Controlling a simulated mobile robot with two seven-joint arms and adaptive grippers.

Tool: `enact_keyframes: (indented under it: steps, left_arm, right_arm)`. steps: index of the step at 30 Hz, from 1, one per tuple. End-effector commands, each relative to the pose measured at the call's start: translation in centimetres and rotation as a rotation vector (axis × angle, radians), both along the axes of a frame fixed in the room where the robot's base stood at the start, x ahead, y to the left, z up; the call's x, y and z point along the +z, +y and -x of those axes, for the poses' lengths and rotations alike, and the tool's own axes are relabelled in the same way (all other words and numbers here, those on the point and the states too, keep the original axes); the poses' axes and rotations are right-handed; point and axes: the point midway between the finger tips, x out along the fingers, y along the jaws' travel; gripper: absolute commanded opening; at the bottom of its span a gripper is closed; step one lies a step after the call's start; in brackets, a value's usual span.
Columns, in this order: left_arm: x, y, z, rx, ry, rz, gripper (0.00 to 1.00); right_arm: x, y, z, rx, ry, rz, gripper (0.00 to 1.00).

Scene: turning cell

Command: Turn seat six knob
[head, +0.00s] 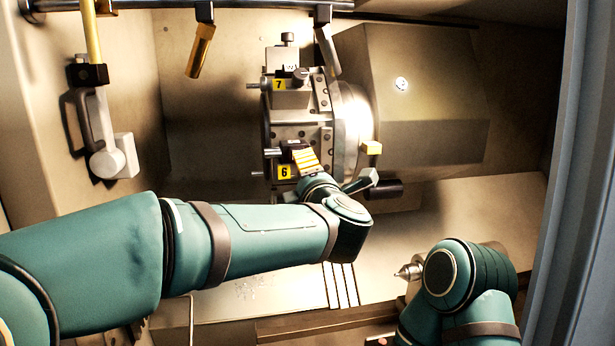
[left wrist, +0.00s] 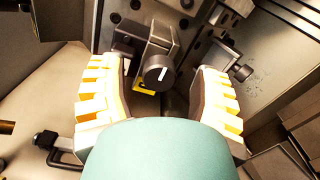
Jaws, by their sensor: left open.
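The seat six block with its yellow "6" label (head: 284,172) is on the turret's near lower side in the head view. My left gripper (head: 305,160) is at that block, its yellow-padded finger hiding the knob there. In the left wrist view, a dark round knob (left wrist: 158,72) with a white pointer line stands between the open fingers of my left gripper (left wrist: 161,78). The line is close to upright in that picture, leaning slightly right. A gap shows on both sides of the knob. A bit of yellow label (left wrist: 143,87) shows below it. My right gripper is out of sight.
The seat seven block (head: 290,95) with its own knob sits just above seat six. The round turret (head: 335,130) and its large housing (head: 425,95) are behind. A pointed metal centre (head: 408,271) is near my right arm. A nozzle (head: 200,52) hangs at upper left.

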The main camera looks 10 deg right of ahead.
Motion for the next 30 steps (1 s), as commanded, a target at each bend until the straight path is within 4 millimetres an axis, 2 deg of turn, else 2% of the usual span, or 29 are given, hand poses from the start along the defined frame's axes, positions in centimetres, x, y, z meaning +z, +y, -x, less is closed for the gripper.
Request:
enact_keyframes:
  steps: [9,15,21,30]
  left_arm:
    - [0.2,-0.1,6.3,-0.004,-0.003,0.0,0.63]
    - [0.1,0.0,9.5,-0.003,-0.003,0.0,0.63]
    - [0.1,0.0,11.0,-0.002,-0.001,0.0,0.63]
    - [0.1,0.0,11.1,-0.001,-0.002,0.0,0.63]
  right_arm:
    - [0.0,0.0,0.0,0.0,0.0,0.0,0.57]
    - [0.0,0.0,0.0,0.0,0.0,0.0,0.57]
    - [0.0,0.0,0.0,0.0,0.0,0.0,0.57]
    - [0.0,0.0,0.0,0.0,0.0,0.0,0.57]
